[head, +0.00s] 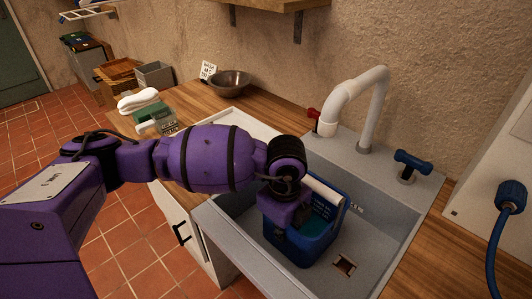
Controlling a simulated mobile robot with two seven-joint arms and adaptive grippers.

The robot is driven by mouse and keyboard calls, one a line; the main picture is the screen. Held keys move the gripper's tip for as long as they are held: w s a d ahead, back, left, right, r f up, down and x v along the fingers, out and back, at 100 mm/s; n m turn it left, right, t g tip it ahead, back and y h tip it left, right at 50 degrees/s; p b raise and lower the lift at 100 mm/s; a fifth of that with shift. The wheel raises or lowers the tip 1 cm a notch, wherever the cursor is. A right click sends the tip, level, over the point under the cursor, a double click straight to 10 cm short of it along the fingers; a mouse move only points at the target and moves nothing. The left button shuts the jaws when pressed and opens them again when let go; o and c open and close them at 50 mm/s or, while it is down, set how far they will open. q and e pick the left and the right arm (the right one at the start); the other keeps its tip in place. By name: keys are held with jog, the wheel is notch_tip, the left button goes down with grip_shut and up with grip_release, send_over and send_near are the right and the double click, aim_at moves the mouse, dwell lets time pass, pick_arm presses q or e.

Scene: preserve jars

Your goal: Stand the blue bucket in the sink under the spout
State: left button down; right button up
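The blue bucket (303,248) is inside the grey sink (385,245), in the left part of the basin and left of the drain (345,265). It looks upright, with a white bar or roll (323,193) at its top and pale lettering on its inner or far wall. The white spout (370,108) arcs above the back of the sink, its open end (328,128) behind the bucket in the picture. My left gripper (287,215) points down at the bucket's left side and overlaps it. Its fingers are hidden, so its grip is unclear. My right gripper is not in view.
A red tap knob (313,114) and a blue tap handle (412,161) flank the spout. A metal bowl (230,83), white cloths (138,101) and a green box (153,113) are on the wooden counter. A blue hose (494,250) hangs at right. The basin's right side is clear.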

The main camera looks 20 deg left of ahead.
pick_arm(q)
jog(key=shift+w+r, duration=0.1)
jog(key=shift+r, duration=0.05)
jog(key=c, duration=2)
grip_release()
jog(key=r, duration=1.2)
jog(key=shift+s, duration=0.2)
